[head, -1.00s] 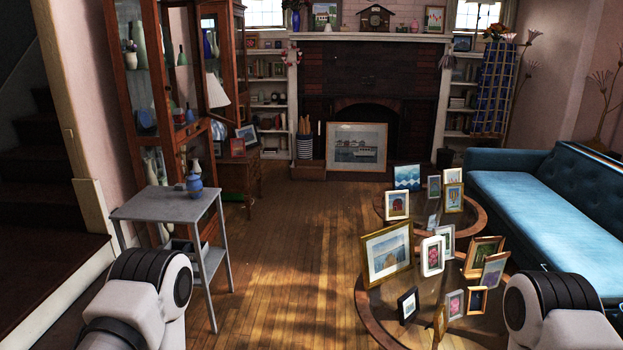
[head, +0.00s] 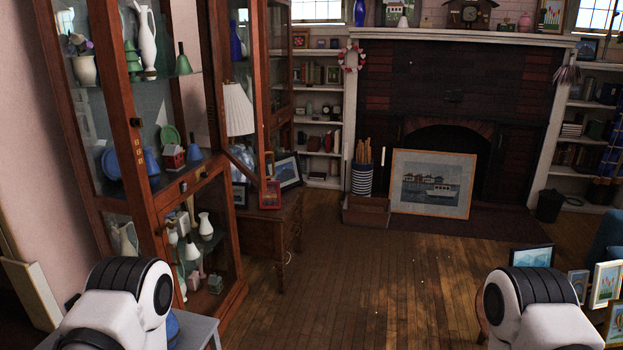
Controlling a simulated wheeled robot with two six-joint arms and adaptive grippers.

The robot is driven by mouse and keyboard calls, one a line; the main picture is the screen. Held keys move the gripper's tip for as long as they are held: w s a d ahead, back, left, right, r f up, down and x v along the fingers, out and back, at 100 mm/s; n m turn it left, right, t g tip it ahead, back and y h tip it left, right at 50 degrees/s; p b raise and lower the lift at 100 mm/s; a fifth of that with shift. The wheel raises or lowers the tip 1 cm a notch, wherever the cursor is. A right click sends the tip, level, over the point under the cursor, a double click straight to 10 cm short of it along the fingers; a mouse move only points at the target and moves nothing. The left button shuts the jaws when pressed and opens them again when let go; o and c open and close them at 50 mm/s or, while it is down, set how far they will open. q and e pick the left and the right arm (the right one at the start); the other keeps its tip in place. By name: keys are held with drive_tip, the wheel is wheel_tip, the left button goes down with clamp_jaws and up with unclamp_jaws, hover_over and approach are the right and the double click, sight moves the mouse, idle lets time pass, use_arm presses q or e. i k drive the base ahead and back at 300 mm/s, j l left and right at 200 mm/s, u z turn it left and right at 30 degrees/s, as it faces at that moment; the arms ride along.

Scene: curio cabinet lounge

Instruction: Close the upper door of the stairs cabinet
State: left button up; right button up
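The stairs cabinet (head: 140,150) is a tall wooden case with glass panes on the left in the head view. Its upper door (head: 263,95), a wooden frame with glass, appears swung open, standing out from the cabinet's far side. A white lamp shows behind it. The upper shelves hold vases, plates and a small red house. The lower section (head: 160,215) looks shut, with white vases behind its glass. Only white and black parts of my two arms show at the bottom corners. Neither gripper is in view.
A grey side table (head: 200,328) stands close in front of the cabinet, partly behind my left arm. A wooden chest (head: 270,225) with framed pictures stands beyond the cabinet. Picture frames (head: 606,284) stand at the right. The wooden floor (head: 360,290) in the middle is clear.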

sight(259, 182)
drive_tip(key=i+l+u, duration=0.45)
drive_tip(key=i, duration=0.2)
drive_tip(key=i+l+u, duration=0.4)
drive_tip(key=i+l, duration=0.2)
drive_tip(key=i+l+u, duration=0.45)
drive_tip(key=l, duration=0.35)
drive_tip(key=i+l+u, duration=0.1)
drive_tip(key=l, duration=0.25)
drive_tip(key=i+l+u, duration=0.15)
drive_tip(key=l, duration=0.25)
drive_tip(key=l+u, duration=0.1)
drive_tip(key=l, duration=0.3)
drive_tip(key=i, duration=0.05)
